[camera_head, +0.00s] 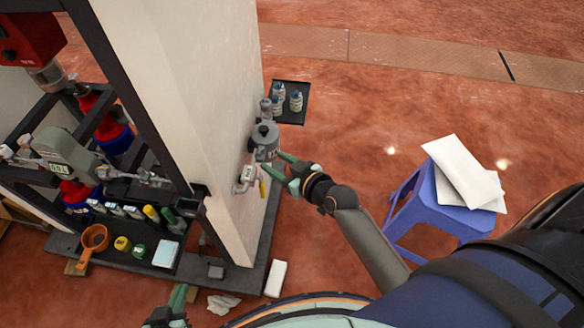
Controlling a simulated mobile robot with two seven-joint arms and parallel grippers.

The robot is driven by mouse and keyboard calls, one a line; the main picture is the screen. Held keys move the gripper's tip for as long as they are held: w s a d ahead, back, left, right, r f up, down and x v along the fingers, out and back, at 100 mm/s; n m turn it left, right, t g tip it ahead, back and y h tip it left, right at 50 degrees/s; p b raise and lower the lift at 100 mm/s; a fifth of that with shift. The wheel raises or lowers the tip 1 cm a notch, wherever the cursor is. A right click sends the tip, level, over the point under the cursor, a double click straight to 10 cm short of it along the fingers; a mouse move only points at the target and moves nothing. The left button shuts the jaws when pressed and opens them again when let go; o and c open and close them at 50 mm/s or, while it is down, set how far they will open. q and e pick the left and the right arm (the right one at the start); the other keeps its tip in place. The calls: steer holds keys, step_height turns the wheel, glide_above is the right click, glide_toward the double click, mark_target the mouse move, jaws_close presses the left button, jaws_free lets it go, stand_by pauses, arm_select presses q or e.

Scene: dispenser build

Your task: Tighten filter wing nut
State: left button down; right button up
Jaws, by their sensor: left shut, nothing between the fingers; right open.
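A grey cylindrical filter housing (265,136) is mounted on the side of the pale column. Its wing nut is too small to make out for sure. A valve with a yellow handle (262,188) sits just below it. My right gripper (275,164) is open and empty, its green fingers pointing left beside the lower part of the housing. Contact with the housing cannot be made out. My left gripper (180,292) is shut and empty at the bottom edge, near the front of the dark base, mostly cut off by the frame.
A blue stool (420,205) with white sheets is at right. A dark tray with bottles, an orange scoop (95,238) and a light blue pad (165,254) is at left. A white block (275,278) lies near the base.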

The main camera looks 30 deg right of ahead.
arm_select(q)
steer(key=shift+s+a+f+p, duration=0.15)
steer(key=shift+s+a+p, duration=0.25)
steer(key=shift+a, duration=0.05)
arm_select(e)
steer(key=v, duration=0.7)
arm_select(q)
step_height(320, 180, up, 8)
steer(key=s+a+p, duration=0.1)
steer(key=a+p, duration=0.1)
steer(key=p, duration=0.7)
steer(key=shift+f+n+y, duration=0.2)
steer(key=shift+n+y, duration=0.1)
steer(key=shift+y, duration=0.1)
arm_select(e)
steer(key=s+a+f+g, duration=0.1)
steer(key=s, duration=0.5)
steer(key=s+a+f+m+g+h, duration=0.1)
steer(key=s+f+g, duration=0.1)
steer(key=s, duration=0.5)
steer(key=shift+g, duration=0.3)
steer(key=shift+f, duration=0.1)
